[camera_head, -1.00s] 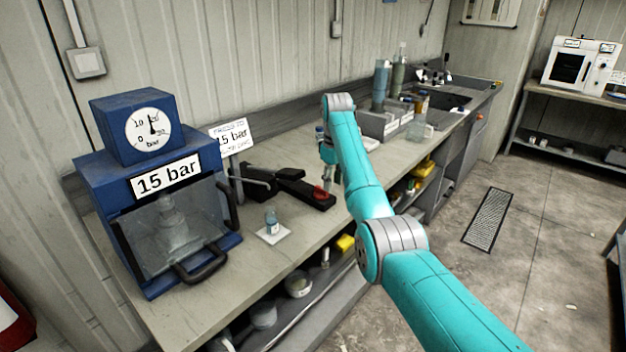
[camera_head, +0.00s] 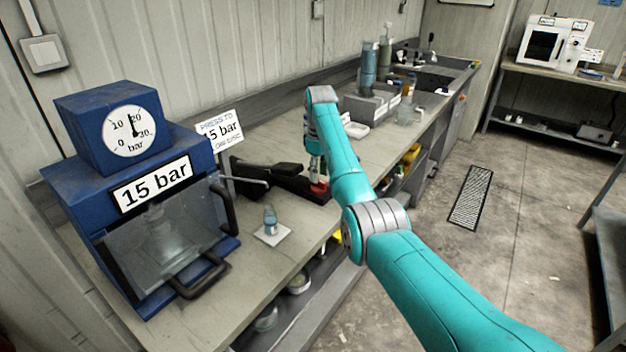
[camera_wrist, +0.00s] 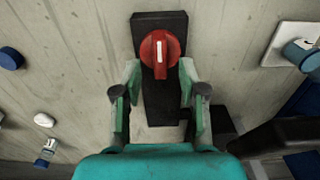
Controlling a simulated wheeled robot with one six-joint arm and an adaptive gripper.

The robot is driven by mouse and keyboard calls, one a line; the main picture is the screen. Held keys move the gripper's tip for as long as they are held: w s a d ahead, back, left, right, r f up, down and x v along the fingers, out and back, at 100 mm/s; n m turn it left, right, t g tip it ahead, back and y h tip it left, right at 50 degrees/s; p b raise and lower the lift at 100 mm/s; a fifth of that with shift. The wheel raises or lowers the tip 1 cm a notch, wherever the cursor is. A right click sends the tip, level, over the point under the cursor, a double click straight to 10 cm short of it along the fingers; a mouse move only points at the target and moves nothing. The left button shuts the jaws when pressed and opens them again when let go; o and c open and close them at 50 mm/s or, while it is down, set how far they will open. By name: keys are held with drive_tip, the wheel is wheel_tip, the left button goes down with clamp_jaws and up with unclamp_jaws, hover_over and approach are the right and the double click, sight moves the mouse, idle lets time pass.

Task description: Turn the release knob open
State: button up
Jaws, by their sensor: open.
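The release knob is a round red knob (camera_wrist: 160,55) with a raised grip and a white line, on a black pump base (camera_wrist: 160,20). In the wrist view the white line runs up and down the picture. In the head view the knob (camera_head: 319,187) is a small red spot at the near end of the black pump (camera_head: 288,180). My gripper (camera_wrist: 160,76) is open and empty, one finger on each side near the knob's lower edge. It appears above the knob, and I cannot tell whether it touches.
The blue press (camera_head: 140,165) with gauge, 15 bar label and clear guard stands left. A pump handle (camera_head: 240,178) sticks out toward it. Bins (camera_head: 372,102) and bottles stand farther along the bench.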

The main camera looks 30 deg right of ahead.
sight(319, 185)
drive_tip(key=shift+f, duration=1.35)
clamp_jaws()
